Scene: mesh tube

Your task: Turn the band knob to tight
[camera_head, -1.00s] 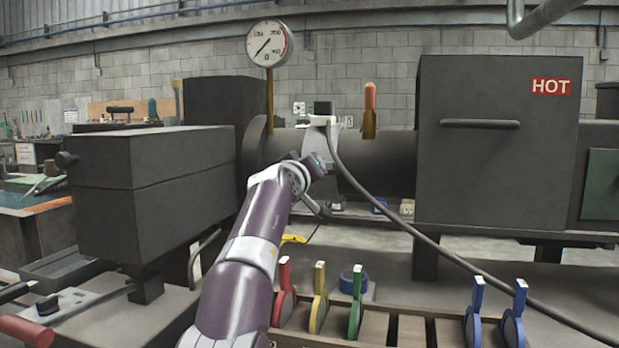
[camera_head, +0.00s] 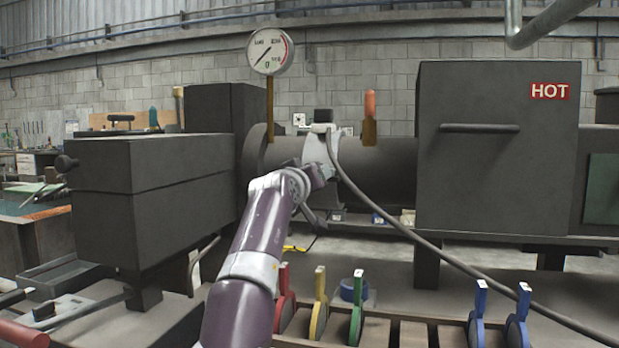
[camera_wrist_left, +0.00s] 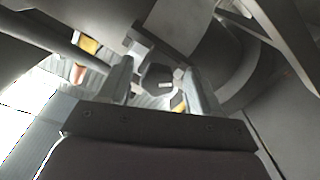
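A light grey band (camera_head: 318,152) sits around the dark barrel (camera_head: 385,165), with a thick cable coming off it. The purple and white arm is my left one, and its wrist is right in front of the band. My left gripper (camera_wrist_left: 160,80) shows in the left wrist view with its two fingers apart. A dark, many-sided knob (camera_wrist_left: 157,77) shows between the fingers, with gaps seeming to remain on both sides; I cannot tell whether it is touched. In the head view the knob is hidden behind my wrist. My right gripper is not in view.
A gauge (camera_head: 270,48) on a post stands left of the band, and an orange-tipped fitting (camera_head: 369,118) right of it. A large dark box marked HOT (camera_head: 497,150) is at the right. The cable (camera_head: 400,228) runs down right past coloured levers (camera_head: 356,308).

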